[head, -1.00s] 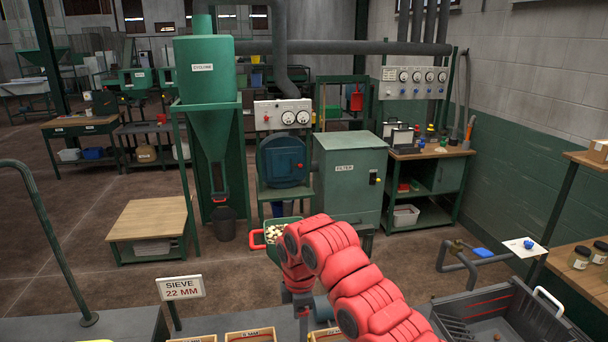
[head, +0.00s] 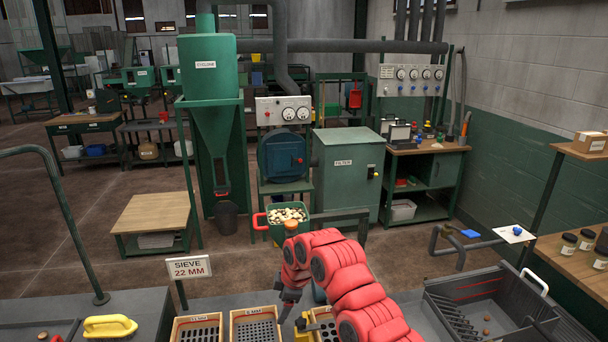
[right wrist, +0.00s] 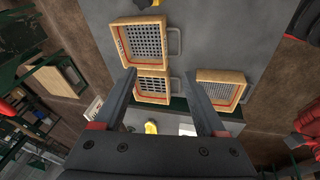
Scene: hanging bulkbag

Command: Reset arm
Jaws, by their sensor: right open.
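My right arm is red and comes in from the lower right in the head view, bent at the wrist. My right gripper (head: 284,312) points down over the wooden-framed sieves on the grey bench. In the right wrist view its two dark fingers (right wrist: 163,98) stand wide apart with nothing between them. Below them are a middle sieve (right wrist: 152,86), an upper sieve (right wrist: 140,40) and a right sieve (right wrist: 222,90). I cannot tell the exact height of the fingers above the sieves. My left gripper is not in view.
A green bin (head: 287,215) of pale pieces stands beyond the wrist. A "SIEVE 22 MM" sign (head: 189,268) and a yellow-handled item (head: 110,326) are to the left. A dark slotted tray (head: 490,305) is to the right. A pipe (head: 450,245) stands behind the tray.

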